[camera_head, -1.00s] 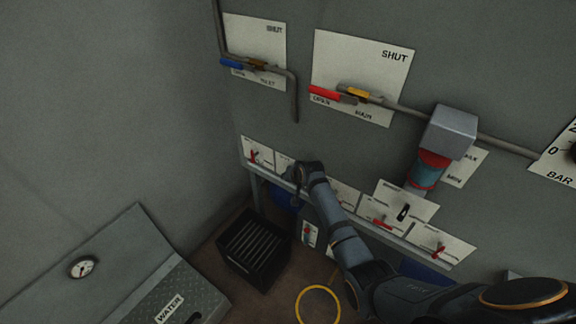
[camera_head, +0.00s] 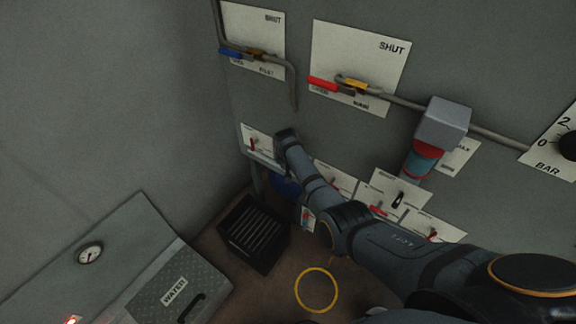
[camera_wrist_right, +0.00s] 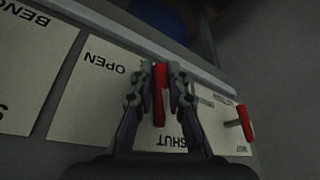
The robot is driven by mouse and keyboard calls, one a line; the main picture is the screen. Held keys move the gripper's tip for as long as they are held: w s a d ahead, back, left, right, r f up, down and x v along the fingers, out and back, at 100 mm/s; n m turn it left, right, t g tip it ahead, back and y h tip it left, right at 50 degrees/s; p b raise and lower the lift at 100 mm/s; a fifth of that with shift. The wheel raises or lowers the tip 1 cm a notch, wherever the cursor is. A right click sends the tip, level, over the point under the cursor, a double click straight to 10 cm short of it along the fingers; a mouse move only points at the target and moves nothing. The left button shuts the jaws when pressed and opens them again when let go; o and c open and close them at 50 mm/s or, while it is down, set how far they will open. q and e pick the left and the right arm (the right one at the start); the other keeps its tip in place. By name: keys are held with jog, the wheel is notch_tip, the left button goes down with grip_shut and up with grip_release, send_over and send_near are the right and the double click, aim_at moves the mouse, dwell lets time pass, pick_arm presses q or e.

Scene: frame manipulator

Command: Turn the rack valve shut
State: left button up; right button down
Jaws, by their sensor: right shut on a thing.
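My right gripper (camera_wrist_right: 160,80) is shut on a red lever handle (camera_wrist_right: 159,100) in the right wrist view. The handle sits on a white plate (camera_wrist_right: 85,95) marked OPEN and SHUT, which appears upside down there. The plate's valve name is hidden, so I cannot read whether it is the rack valve. In the head view my right arm reaches in from the right, with its wrist at the second plate from the left in the low row. The fingers and the held handle are hidden there. My left gripper is not in view.
A neighbouring red lever (camera_wrist_right: 245,122) stands close beside the gripper. Above are a blue-handled valve (camera_head: 230,51) and a red-handled valve (camera_head: 323,83) on pipes. A black slatted crate (camera_head: 254,233) and a yellow ring (camera_head: 316,290) lie below. A WATER box (camera_head: 165,290) stands left.

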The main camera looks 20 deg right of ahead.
jog(key=c, duration=1.6)
grip_release()
jog(key=v, duration=1.2)
